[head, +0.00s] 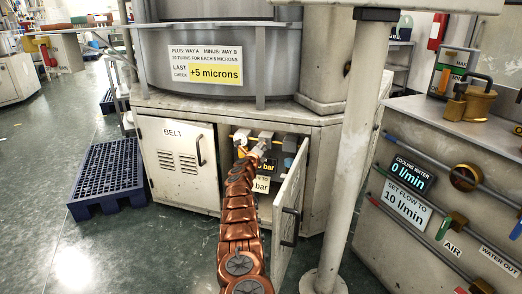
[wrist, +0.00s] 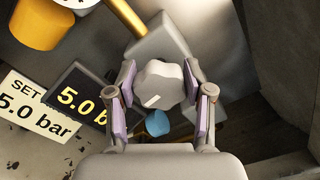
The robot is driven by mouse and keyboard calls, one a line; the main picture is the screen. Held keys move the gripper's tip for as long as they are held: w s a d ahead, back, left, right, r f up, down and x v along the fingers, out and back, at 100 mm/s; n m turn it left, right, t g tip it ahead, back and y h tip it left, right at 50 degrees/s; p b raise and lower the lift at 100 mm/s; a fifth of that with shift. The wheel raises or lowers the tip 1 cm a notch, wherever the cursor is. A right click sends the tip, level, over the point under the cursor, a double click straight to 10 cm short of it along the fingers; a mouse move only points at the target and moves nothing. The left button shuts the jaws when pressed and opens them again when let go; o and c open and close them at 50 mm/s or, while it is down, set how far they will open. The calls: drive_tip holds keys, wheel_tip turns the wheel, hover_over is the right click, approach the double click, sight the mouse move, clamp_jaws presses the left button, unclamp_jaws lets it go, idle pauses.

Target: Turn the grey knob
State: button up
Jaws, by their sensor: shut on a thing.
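The grey knob (wrist: 158,88), with a white pointer mark, sits under a grey block (wrist: 160,42) in the wrist view. My gripper (wrist: 160,78) is shut on the knob, with one finger on each side of it. In the head view my gripper (head: 258,150) reaches into the open cabinet, and I cannot make out the knob there. A dark display (wrist: 82,100) shows yellow digits "5.0 b", the rest cut off by my gripper. A label (wrist: 32,112) beside it reads "SET 5.0 bar".
The open cabinet door (head: 290,215) stands to the right of my arm. The closed BELT door (head: 180,162) is to the left. A pale post (head: 350,150) stands farther right. An orange cylinder (wrist: 38,25) and a blue cap (wrist: 157,123) lie near the knob.

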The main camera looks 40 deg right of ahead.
drive_tip(key=shift+s+d+m, duration=0.1)
drive_tip(key=shift+m, duration=0.5)
drive_tip(key=o, duration=1.2)
drive_tip(key=shift+c, duration=0.2)
drive_tip(key=shift+a, duration=0.35)
drive_tip(key=shift+a, duration=0.15)
drive_tip(key=v, duration=0.6)
drive_tip(key=shift+s+a, duration=0.2)
drive_tip(key=shift+s, duration=0.1)
idle(0.4)
